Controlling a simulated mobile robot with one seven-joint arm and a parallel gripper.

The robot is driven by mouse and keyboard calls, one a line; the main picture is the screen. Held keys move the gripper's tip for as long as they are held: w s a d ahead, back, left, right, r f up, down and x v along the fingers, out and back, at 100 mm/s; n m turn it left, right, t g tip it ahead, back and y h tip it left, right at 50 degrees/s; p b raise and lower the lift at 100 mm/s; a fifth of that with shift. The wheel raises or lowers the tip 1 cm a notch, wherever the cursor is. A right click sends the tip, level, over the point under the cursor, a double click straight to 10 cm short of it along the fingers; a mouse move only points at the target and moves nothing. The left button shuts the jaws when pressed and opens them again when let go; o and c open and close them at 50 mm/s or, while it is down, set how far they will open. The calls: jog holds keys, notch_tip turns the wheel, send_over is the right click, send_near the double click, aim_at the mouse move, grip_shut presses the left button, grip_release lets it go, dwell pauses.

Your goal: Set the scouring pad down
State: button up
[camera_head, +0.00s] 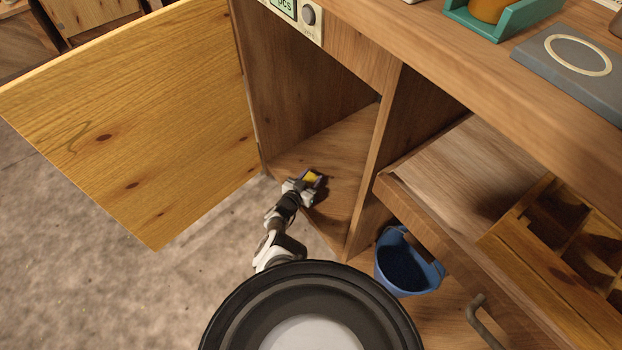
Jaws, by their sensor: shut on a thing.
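The scouring pad (311,176) shows as a small yellow piece between the fingers of my gripper (308,182). My gripper is shut on it. It is inside the front of the open left compartment of the wooden cabinet, over the compartment floor (342,172). A dark shadow lies on the floor just right of the gripper. I cannot tell whether the pad touches the floor. Part of the pad is hidden by the fingers.
The cabinet door (150,120) stands open at the left. An upright divider (372,155) bounds the compartment on the right. A blue bucket (408,268) stands beyond it, below a pulled-out drawer (470,240). A teal holder (490,18) and a grey slab (572,62) are on the counter.

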jog(key=shift+f, duration=0.25)
jog(key=o, duration=1)
jog(key=shift+o, duration=0.2)
jog(key=shift+r, duration=0.15)
jog(key=shift+r, duration=0.2)
jog(key=p+v, duration=0.7)
jog(key=v, duration=0.5)
jog(key=shift+f, duration=0.1)
